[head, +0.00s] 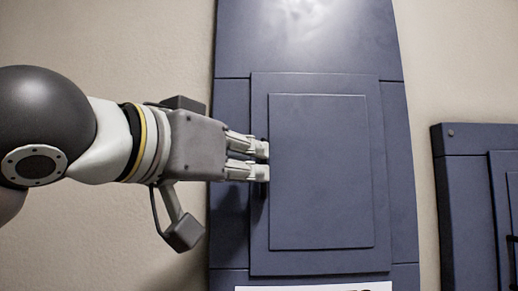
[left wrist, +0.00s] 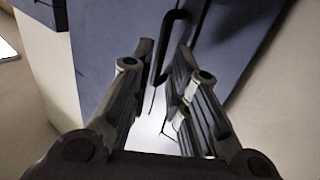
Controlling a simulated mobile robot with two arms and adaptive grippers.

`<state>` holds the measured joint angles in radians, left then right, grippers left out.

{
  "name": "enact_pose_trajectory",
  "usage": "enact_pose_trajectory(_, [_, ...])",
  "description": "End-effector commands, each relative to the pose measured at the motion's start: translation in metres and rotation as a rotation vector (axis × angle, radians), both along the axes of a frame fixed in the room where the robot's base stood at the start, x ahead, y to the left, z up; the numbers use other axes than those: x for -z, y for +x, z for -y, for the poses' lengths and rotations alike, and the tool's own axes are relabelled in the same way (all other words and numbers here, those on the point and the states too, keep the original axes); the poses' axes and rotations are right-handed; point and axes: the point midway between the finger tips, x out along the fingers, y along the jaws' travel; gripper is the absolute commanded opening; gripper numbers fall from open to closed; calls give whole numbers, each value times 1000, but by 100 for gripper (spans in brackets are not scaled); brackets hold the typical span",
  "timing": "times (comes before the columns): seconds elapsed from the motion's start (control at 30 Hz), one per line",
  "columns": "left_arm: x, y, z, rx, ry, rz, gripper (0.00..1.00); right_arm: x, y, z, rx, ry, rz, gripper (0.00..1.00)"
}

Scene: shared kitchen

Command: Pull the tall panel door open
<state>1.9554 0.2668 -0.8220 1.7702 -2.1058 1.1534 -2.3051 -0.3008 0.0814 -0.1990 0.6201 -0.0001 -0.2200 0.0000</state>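The tall panel door (head: 320,170) is a dark blue-grey panel with a raised inner panel, set in a tall cabinet front in the middle of the head view. A black bar handle (head: 264,190) is at its left side, mostly hidden behind my gripper. My left gripper (head: 264,161) reaches in from the left with its fingertips at the handle. In the left wrist view the handle (left wrist: 178,14) runs between the two fingers, which stand apart with gaps beside the bar. The left gripper looks open around it. The door looks closed. My right gripper is not in view.
A second blue-grey cabinet (head: 465,190) stands at the right edge. Bare beige wall (head: 415,60) lies between the two cabinets and behind my arm. A white sheet (head: 310,287) shows at the bottom of the tall front.

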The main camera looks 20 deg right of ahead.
Motion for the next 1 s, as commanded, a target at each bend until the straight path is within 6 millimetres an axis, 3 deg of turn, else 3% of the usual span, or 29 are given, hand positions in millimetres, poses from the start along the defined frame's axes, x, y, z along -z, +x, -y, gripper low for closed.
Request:
enact_pose_trajectory(0.23, [-1,19,23,1,0,-3,17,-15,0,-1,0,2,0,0])
enact_pose_trajectory(0.57, [1,22,26,1,0,-1,17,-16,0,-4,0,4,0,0])
enact_pose_trajectory(0.73, [1,22,26,1,0,-1,0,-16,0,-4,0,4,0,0])
enact_pose_trajectory(1.0, [1,22,26,1,0,-1,0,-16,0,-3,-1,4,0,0])
